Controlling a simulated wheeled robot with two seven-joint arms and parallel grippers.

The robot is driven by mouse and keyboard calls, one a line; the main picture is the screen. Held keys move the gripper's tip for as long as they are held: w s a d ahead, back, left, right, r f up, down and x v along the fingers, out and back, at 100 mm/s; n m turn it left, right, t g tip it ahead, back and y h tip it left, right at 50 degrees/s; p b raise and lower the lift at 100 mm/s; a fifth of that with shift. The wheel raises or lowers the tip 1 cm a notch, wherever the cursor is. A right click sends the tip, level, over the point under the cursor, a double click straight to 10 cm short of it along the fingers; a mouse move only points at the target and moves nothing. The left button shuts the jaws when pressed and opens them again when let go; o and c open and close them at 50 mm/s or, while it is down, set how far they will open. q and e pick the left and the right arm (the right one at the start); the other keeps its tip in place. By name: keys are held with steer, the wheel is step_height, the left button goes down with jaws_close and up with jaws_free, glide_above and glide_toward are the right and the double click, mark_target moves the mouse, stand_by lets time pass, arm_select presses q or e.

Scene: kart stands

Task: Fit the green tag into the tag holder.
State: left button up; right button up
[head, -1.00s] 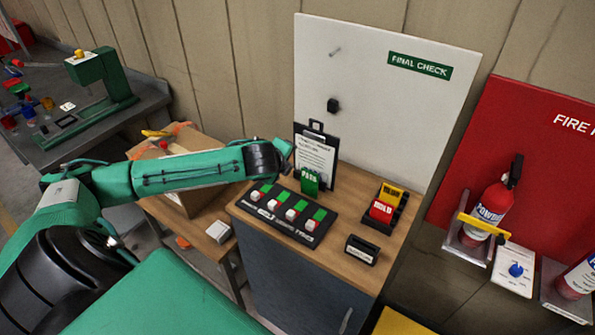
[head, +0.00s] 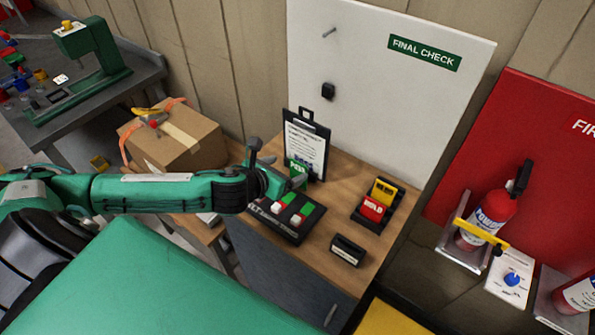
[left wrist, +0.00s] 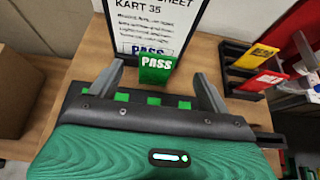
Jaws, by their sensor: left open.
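The green tag (head: 297,167), marked PASS, stands upright in front of a clipboard on the wooden cabinet top. My left gripper (head: 298,182) is right by it and hides its lower part in the head view. In the left wrist view the gripper (left wrist: 157,82) is open, and the green tag (left wrist: 155,68) shows between and just beyond its fingertips. I cannot tell whether a finger touches it. A small black block with a pale label, apparently the tag holder (head: 347,250), stands near the cabinet's front right, apart from the gripper. My right gripper is not in view.
A black rack (head: 364,220) holds red HOLD and yellow tags at the right. A black switch panel (head: 290,235) lies under my left gripper. The clipboard (head: 308,140) leans behind the tag. Bare wood lies between panel, rack and small black block.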

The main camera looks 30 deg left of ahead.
mark_target(298, 165)
arm_select(q)
steer(key=x, duration=0.4)
steer(key=shift+p, duration=0.4)
steer(key=shift+w+f, duration=0.15)
steer(key=shift+w, duration=0.15)
steer(key=p+x, duration=0.1)
steer(key=x, duration=0.1)
steer(key=p+x, duration=0.1)
steer(key=x, duration=0.1)
steer(key=shift+f, duration=0.45)
steer(key=shift+w+f, duration=0.25)
steer(key=shift+w, duration=0.1)
steer(key=c, duration=1.1)
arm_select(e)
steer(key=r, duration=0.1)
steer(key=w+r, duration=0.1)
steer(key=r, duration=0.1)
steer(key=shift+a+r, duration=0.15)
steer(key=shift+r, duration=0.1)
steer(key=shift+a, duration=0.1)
